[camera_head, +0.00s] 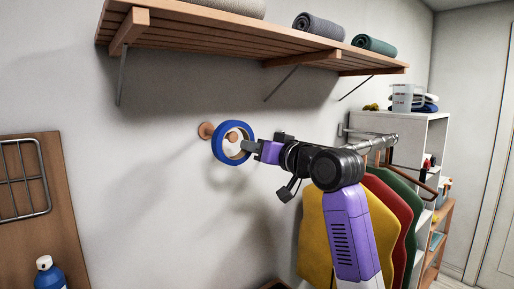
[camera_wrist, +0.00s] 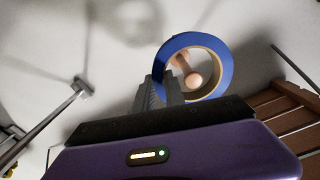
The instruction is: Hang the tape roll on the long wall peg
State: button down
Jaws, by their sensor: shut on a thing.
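The tape roll (camera_head: 217,146) is a blue ring with a tan inner core, held up close to the wall. It also shows in the wrist view (camera_wrist: 226,66). The wooden wall peg (camera_head: 205,130) has a round base on the wall, left of the roll. Its rounded tip shows within the roll's hole, also in the wrist view (camera_wrist: 193,80). I cannot tell for sure whether the tip has passed through the hole. My gripper (camera_head: 252,147) is shut on the roll's right rim; its fingers (camera_wrist: 160,88) show in the wrist view.
A slatted wooden shelf (camera_head: 215,34) with rolled towels juts out above. Yellow, red and green garments (camera_head: 377,215) hang at lower right, before a white shelf unit (camera_head: 435,140). A wooden board with a wire rack (camera_head: 42,175) is at left. Wall around the peg is clear.

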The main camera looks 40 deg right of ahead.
jog(key=shift+w+f, duration=0.2)
jog(key=shift+w, duration=0.75)
jog(key=shift+w+f, duration=0.2)
jog(key=shift+w, duration=0.8)
jog(key=shift+w+f, duration=0.2)
jog(key=shift+w, duration=0.75)
jog(key=c, duration=1.3)
grip_release()
